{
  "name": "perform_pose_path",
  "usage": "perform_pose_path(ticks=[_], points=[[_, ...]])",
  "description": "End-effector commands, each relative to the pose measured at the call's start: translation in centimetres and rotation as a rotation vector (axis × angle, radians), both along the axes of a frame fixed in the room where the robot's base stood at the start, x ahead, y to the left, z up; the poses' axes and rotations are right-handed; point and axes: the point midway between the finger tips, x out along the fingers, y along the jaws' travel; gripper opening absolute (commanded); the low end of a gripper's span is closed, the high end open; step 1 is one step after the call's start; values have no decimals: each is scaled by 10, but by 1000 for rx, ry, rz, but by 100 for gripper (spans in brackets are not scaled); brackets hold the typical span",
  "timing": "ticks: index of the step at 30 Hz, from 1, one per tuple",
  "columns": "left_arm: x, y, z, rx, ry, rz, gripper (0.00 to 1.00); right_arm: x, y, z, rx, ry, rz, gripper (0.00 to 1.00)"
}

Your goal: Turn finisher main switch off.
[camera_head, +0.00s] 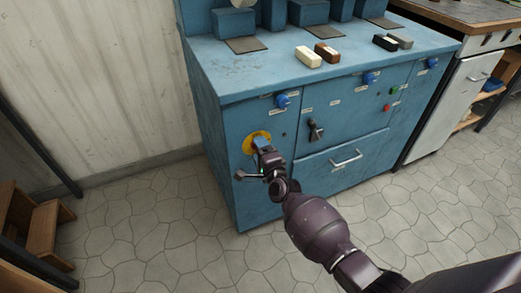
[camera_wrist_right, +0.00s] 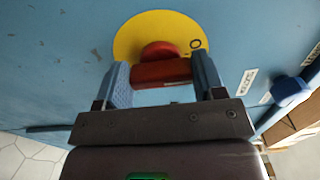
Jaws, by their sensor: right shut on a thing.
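The finisher (camera_head: 240,120) is a blue cabinet. An "O" mark shows on the plate, to the upper right of the knob in the right wrist view. My right gripper (camera_wrist_right: 163,82) is shut on the red knob, with one blue finger at each side of it. In the head view the right gripper (camera_head: 263,150) covers most of the knob, and the yellow plate (camera_head: 250,138) shows behind it. My left gripper is not in view.
Blue knobs (camera_head: 282,100) and a black lever switch (camera_head: 315,130) sit on the front to the right. A drawer handle (camera_head: 345,160) is below. Brushes or blocks (camera_head: 308,57) lie on the top. Wooden steps (camera_head: 45,232) stand at the left. The floor in front has free room.

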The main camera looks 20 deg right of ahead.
Motion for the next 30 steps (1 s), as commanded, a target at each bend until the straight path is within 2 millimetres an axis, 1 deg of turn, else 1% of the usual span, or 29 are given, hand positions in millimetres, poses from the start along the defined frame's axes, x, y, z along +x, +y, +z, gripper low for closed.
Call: perform_pose_path(ticks=[8, 21, 22, 26, 30], points=[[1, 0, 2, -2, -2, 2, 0, 1, 0, 1, -64, -4, 0, 40], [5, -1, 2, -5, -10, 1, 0, 0, 0, 1, -72, -4, 0, 40], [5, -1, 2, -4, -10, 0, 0, 0, 0, 1, -72, -4, 0, 68], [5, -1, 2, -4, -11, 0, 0, 0, 0, 0, -71, -3, 0, 88], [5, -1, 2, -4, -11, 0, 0, 0, 0, 0, -70, -3, 0, 89]])
